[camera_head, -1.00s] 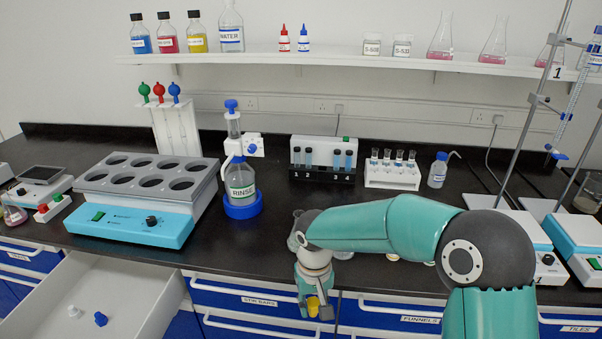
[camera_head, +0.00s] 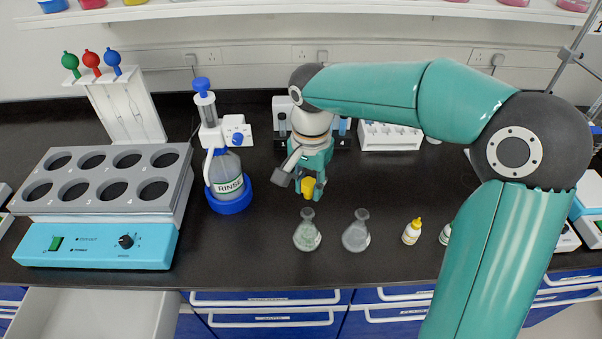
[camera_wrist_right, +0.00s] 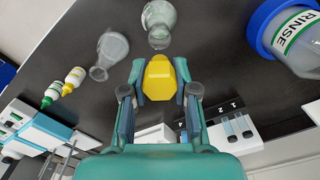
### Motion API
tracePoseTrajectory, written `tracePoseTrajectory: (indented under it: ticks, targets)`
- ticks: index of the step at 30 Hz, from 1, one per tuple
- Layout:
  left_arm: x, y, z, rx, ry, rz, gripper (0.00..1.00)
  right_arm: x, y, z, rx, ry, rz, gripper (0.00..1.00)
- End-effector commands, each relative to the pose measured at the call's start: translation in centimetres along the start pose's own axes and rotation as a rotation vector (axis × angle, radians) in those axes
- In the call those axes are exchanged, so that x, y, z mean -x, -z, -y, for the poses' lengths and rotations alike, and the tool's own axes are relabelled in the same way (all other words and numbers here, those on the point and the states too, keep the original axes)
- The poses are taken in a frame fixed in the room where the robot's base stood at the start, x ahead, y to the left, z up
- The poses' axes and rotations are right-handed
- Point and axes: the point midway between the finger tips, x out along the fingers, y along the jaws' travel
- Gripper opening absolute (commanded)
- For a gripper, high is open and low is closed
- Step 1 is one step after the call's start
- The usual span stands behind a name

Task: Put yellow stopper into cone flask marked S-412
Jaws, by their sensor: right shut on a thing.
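My right gripper (camera_head: 308,189) is shut on the yellow stopper (camera_head: 308,187), which also shows between the fingers in the right wrist view (camera_wrist_right: 159,78). In the head view the stopper is just above and behind the mouth of a cone flask (camera_head: 307,231), apart from it. A second cone flask (camera_head: 356,231) stands to its right. In the right wrist view the first flask (camera_wrist_right: 159,22) lies beyond the fingertips and the second flask (camera_wrist_right: 108,54) is to the left. Both flasks are upright with open necks. No S-412 marking is readable on either. My left gripper is out of view.
A rinse bottle (camera_head: 226,176) in a blue ring stands left of my gripper. A small yellow-capped bottle (camera_head: 412,232) stands right of the flasks. A heating block (camera_head: 100,235) is at the left. An open drawer (camera_head: 85,315) is below the bench edge.

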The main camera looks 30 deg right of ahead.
Motion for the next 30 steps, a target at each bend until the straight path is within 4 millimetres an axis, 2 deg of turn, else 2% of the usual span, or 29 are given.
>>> tracePoseTrajectory:
  ticks: [18, 30]
  targets:
    - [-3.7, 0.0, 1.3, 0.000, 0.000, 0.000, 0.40, -4.8, -0.2, 0.5, 0.012, 0.000, 0.000, 0.17]
    - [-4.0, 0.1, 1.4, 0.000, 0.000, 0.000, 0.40, -5.2, -0.2, 0.5, 0.014, 0.000, 0.000, 0.17]
